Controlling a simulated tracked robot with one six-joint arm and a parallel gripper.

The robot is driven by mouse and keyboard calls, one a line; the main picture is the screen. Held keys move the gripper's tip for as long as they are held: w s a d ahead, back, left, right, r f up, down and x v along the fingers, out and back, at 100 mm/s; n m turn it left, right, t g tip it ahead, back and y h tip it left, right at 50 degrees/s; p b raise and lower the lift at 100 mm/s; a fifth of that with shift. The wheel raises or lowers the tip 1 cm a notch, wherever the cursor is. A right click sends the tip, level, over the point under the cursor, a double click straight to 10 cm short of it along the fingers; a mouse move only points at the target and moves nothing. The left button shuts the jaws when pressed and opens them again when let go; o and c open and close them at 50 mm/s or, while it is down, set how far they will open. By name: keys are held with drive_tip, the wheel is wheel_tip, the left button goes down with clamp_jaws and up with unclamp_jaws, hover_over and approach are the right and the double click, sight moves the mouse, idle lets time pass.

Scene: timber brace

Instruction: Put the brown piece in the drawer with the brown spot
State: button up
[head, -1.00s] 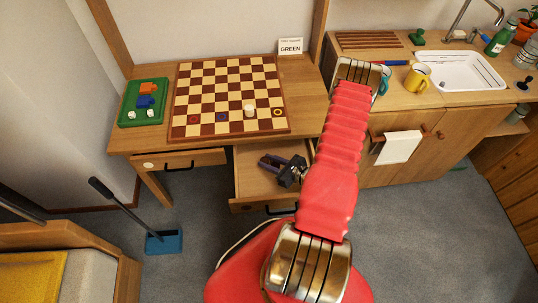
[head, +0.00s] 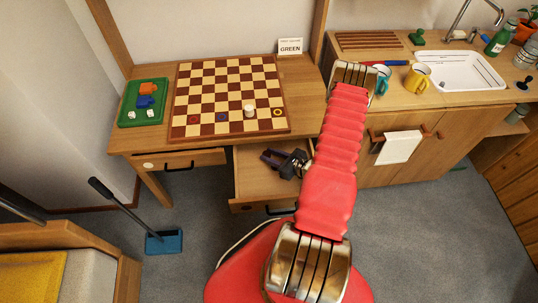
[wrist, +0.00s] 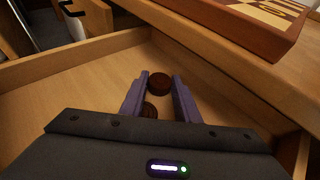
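Two dark brown round pieces show in the wrist view. One brown piece (wrist: 159,83) lies on the drawer floor by the fingertips. The other brown piece (wrist: 149,110) is nearer the camera, partly hidden by the left finger. My gripper (wrist: 160,78) has its purple fingers apart, pointing down into the open drawer. In the head view my gripper (head: 272,156) is over this open right drawer (head: 250,187). A small spot on its front (head: 246,207) looks brown. The left drawer (head: 190,160) carries a white spot (head: 149,166) and is pulled out only slightly.
A chessboard (head: 215,97) on the desk holds a white piece (head: 249,111); its edge overhangs close to the drawer in the wrist view (wrist: 250,25). A green tray (head: 130,113) with blocks stands left. Mugs (head: 418,77) and a sink (head: 465,72) are right.

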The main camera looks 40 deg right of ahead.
drive_tip(key=o, duration=0.4)
drive_tip(key=shift+r, duration=0.15)
drive_tip(key=v, duration=1.2)
idle(0.7)
